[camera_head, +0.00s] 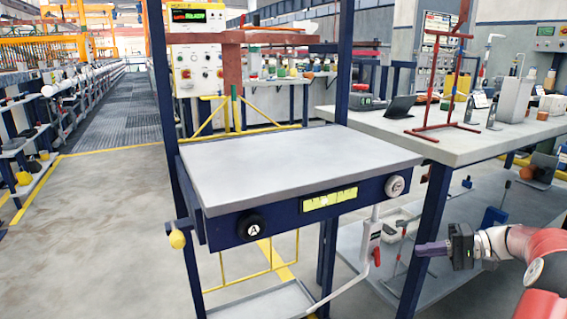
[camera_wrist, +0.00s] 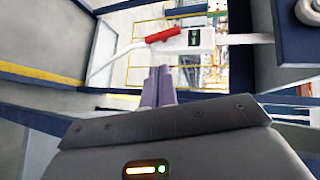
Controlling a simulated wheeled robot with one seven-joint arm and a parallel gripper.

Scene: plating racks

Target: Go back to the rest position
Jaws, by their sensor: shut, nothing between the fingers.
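My gripper (camera_head: 433,249) is at the lower right in the head view, at the end of my red and white arm. It is below the level of the table tops, in front of the right table's leg. Its purple fingers point left and also show in the wrist view (camera_wrist: 158,87), close together with nothing between them. In the wrist view a white bar with a red grip (camera_wrist: 163,34) lies beyond the fingers. In the head view this red-gripped lever (camera_head: 376,254) hangs under the right side of the blue-framed stand, left of my gripper. I cannot tell the exact gap.
The stand's grey top (camera_head: 300,160) is bare, with a black knob (camera_head: 250,227) and a white knob (camera_head: 394,186) on its front. The right table (camera_head: 480,145) holds a red frame (camera_head: 441,75) and several instruments. Open floor (camera_head: 100,230) lies to the left.

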